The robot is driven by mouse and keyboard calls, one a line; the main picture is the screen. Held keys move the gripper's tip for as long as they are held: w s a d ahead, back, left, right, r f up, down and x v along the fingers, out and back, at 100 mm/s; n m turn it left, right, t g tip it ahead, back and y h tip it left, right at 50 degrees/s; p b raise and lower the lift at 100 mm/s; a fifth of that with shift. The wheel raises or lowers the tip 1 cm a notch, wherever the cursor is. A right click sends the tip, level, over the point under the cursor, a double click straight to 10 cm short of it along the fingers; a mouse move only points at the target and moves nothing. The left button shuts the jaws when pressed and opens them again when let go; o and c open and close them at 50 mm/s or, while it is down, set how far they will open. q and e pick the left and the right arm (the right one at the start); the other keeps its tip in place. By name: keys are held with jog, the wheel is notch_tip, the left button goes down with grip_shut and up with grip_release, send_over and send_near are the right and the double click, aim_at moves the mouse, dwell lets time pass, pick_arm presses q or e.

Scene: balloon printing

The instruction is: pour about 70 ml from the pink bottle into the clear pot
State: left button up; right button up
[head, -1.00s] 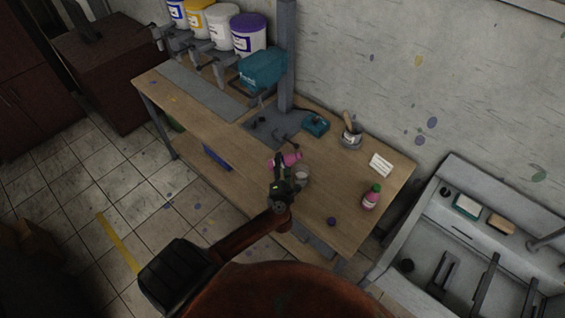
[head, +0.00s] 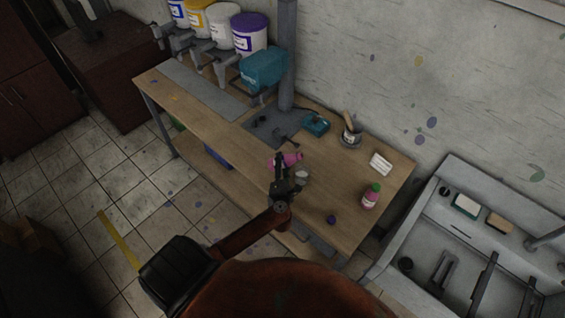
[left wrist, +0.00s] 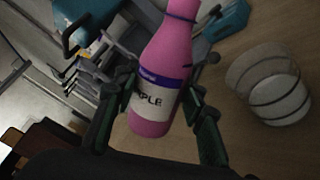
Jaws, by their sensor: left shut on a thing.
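The clear pot (head: 302,175) stands on the table just right of the gripper. It also shows in the left wrist view (left wrist: 268,85), with dark rings and a pale bottom, apart from the bottle. I see no stream of liquid. My right gripper is not in view.
On the wooden table (head: 225,125) stand a pink bottle with a green cap (head: 371,197), a small purple cap (head: 331,220), a cup with a stick (head: 351,138) and a white card (head: 381,163). Several paint buckets (head: 249,33) line the back left. A sink (head: 455,240) lies right.

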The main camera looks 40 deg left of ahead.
pick_arm(q)
jog(key=shift+a+m+p, duration=0.1)
jog(key=shift+m+p, duration=0.2)
jog(key=shift+p, duration=0.2)
dwell(0.4)
jog(key=shift+f+m+p, duration=0.15)
jog(key=shift+m+p, duration=0.15)
jog(key=shift+p, duration=0.05)
jog(key=shift+s+f+m, duration=0.1)
jog(key=shift+m, duration=0.2)
jog(key=shift+f+p, duration=0.1)
jog(key=shift+p, duration=0.4)
jog(key=shift+f+m, duration=0.1)
jog(key=shift+m, duration=0.3)
jog(key=shift+a+f+p, duration=0.1)
jog(key=shift+p, duration=0.3)
